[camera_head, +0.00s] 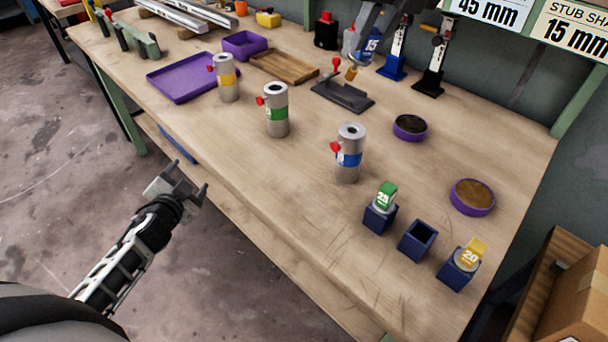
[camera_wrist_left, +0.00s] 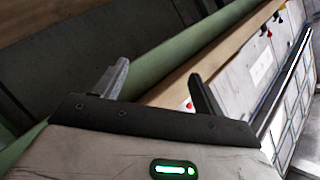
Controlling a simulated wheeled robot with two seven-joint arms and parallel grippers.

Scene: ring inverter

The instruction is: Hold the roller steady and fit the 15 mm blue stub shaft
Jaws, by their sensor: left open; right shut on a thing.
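The blue-banded roller (camera_head: 348,158) stands upright on the bench, with a red knob on its left side. A green-banded roller (camera_head: 277,112) and a yellow-banded roller (camera_head: 226,78) stand behind it to the left. My left gripper (camera_head: 188,178) is open and empty, off the bench's front edge and away from the rollers. Its empty fingers also show in the left wrist view (camera_wrist_left: 158,85). My right gripper (camera_head: 378,18), partly cut off by the top edge, is shut on the blue-tagged 15 mm stub shaft (camera_head: 371,46). The shaft's metal part is hard to make out.
Blue holders carry the green 25 shaft (camera_head: 385,197) and yellow 20 shaft (camera_head: 469,255); the holder between (camera_head: 418,240) is empty. A black clamp fixture (camera_head: 343,97), purple tray (camera_head: 160,85) and round purple dishes (camera_head: 410,127) stand around. The bench front-left of the rollers is clear.

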